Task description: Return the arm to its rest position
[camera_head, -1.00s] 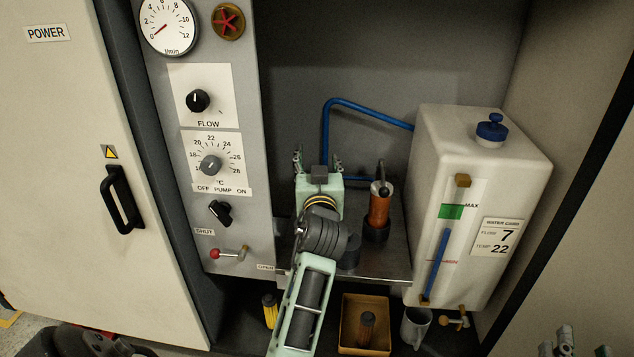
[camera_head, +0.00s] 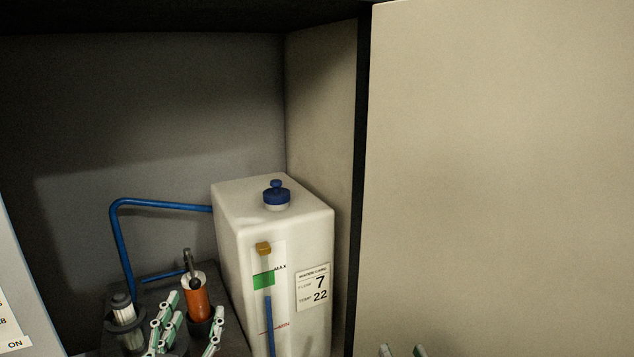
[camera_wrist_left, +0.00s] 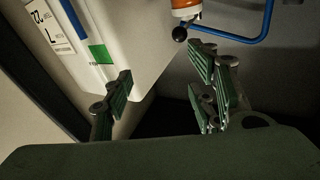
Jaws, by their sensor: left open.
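My left gripper (camera_head: 192,322) is at the bottom left of the head view, fingers spread, with nothing between them. It overlaps the orange cylinder with the dark handle (camera_head: 196,298) in the picture; I cannot tell whether they touch. In the left wrist view my left gripper (camera_wrist_left: 162,95) shows its green-padded fingers wide apart. The orange cylinder (camera_wrist_left: 186,12) is beyond them at the top, apart from the fingers. My right gripper (camera_head: 402,351) shows only its tips at the bottom edge of the head view.
A white water tank (camera_head: 228,240) with a blue cap (camera_head: 276,194) stands beside the left gripper. A blue pipe (camera_head: 120,240) runs from it. A dark cylinder with a pale top (camera_head: 123,312) stands left of the gripper. A beige panel (camera_head: 500,170) fills the right side.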

